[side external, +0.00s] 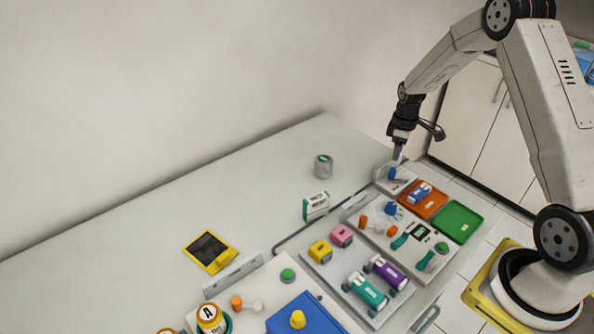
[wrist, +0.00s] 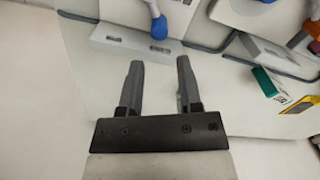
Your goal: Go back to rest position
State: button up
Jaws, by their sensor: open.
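The side view does not clearly show the gap between the fingers.
An orange tray (side external: 411,207) and a green tray (side external: 462,226) lie near my gripper. A large tray with pink (side external: 341,235), yellow (side external: 320,251), teal and purple items is nearer the camera. A grey can (side external: 323,166) and a white-teal box (side external: 316,206) stand on clear table.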

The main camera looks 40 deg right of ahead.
jog(key=shift+a+r, duration=0.25)
jog(key=shift+a, duration=0.15)
jog(key=s+a+r+m+t, duration=0.1)
jog(key=s+a+r, duration=0.15)
jog(key=a, duration=0.35)
jog(key=s+a+r+m, duration=0.1)
jog(key=a+r, duration=0.3)
jog(key=a, duration=0.3)
jog(key=s+a+r+m+t, duration=0.1)
jog(key=s+a+r+m, duration=0.1)
jog(key=s+a, duration=0.8)
jog(key=shift+s+a+r+m+t, duration=0.15)
jog(key=shift+s+r+m+t, duration=0.15)
jog(key=shift+s+r, duration=0.15)
